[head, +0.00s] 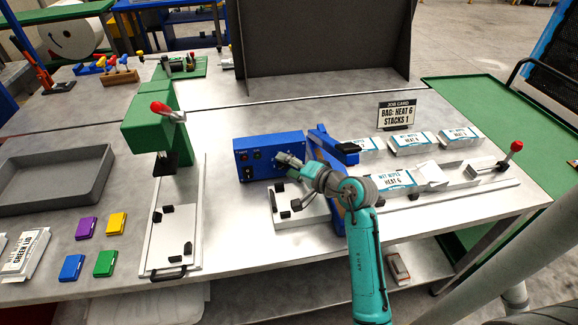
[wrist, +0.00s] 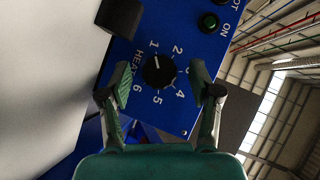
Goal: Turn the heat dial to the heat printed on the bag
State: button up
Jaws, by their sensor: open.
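The black heat dial (wrist: 159,72) sits on the blue control panel (wrist: 175,28) in the wrist view, ringed by the numbers 1 to 6. Its white pointer mark appears to be near 1. My gripper (wrist: 161,84) is open, with one finger on each side of the dial; I cannot tell whether they touch it. In the head view my gripper (head: 288,163) is at the front of the blue sealer box (head: 258,145) and hides the dial. The wet wipes bag (head: 393,181) reads HEAT 6. The job card (head: 397,114) reads "BAG: HEAT 6, STACKS 1".
Several more bags (head: 410,140) lie behind the sealer's right side. A green press (head: 150,125) stands left of the box. A grey tray (head: 55,178) is at far left.

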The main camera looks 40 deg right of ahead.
jog(key=c, duration=1.1)
jog(key=shift+f+m+t, duration=0.1)
jog(key=shift+m+t, duration=0.4)
jog(key=shift+c, duration=0.2)
jog(key=o, duration=1.1)
jog(key=shift+o, duration=0.2)
jog(key=shift+s, duration=0.15)
jog(key=v, duration=1.1)
jog(key=shift+s+d, duration=0.2)
jog(key=shift+s, duration=0.15)
